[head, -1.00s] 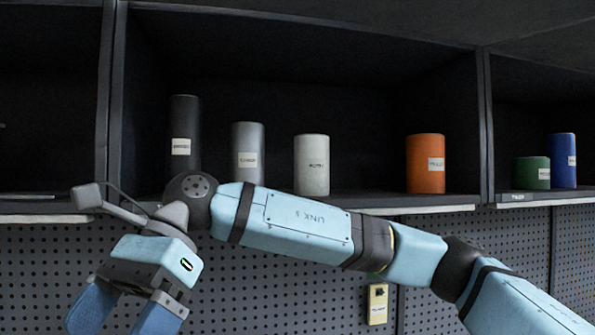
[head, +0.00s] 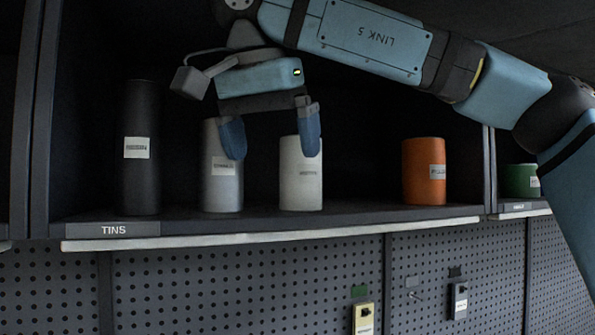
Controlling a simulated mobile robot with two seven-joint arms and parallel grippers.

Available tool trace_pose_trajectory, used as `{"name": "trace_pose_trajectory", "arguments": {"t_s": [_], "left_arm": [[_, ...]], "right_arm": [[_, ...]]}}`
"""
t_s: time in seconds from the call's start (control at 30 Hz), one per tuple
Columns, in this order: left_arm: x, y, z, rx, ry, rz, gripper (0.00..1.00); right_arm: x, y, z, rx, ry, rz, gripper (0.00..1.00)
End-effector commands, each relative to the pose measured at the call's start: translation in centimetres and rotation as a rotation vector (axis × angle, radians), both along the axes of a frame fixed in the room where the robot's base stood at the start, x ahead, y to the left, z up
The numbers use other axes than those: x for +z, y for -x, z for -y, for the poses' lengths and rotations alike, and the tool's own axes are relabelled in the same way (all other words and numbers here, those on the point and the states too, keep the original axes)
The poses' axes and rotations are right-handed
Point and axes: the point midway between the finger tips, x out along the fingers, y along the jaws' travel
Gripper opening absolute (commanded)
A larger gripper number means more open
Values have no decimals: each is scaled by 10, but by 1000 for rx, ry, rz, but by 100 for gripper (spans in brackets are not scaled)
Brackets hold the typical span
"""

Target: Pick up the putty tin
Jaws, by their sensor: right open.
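Several tins stand upright on the shelf in the head view. A pale tin (head: 301,185) has a small label that looks like it reads putty, but it is too blurred to be certain. A grey tin (head: 222,188) stands left of it. My right gripper (head: 272,156) is open and empty, with its blue fingers pointing down. The left finger overlaps the top of the grey tin, and the right finger overlaps the top of the pale tin. Both fingers appear in front of the tins; I cannot tell whether they touch. My left gripper is not in view.
A tall black tin (head: 138,180) stands at the left and an orange tin (head: 423,180) to the right. A green tin (head: 519,180) is in the adjoining bay. The shelf has a TINS label (head: 113,230). Free shelf lies between the pale and orange tins.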

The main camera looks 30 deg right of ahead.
Motion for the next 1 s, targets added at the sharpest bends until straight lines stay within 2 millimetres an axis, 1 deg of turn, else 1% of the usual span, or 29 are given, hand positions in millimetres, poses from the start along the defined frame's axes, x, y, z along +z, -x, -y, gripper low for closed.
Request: {"name": "trace_pose_trajectory", "arguments": {"t_s": [0.03,0.13,0.23,0.47,0.6,0.7,0.8,1.0], "left_arm": [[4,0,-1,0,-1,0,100],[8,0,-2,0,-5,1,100],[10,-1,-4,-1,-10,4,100],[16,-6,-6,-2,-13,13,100],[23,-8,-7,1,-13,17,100],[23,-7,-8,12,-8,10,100],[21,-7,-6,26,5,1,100],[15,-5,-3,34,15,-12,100]], "right_arm": [[2,-6,9,-2,-4,-1,99],[2,-15,24,-1,-4,-2,99],[1,-22,34,0,-4,-1,99],[1,-31,49,0,-5,0,99],[1,-44,69,-1,-6,-2,99],[1,-52,82,-1,-5,-2,99],[-9,-54,84,3,-4,-4,99],[-12,-54,84,2,-2,-1,99]]}}
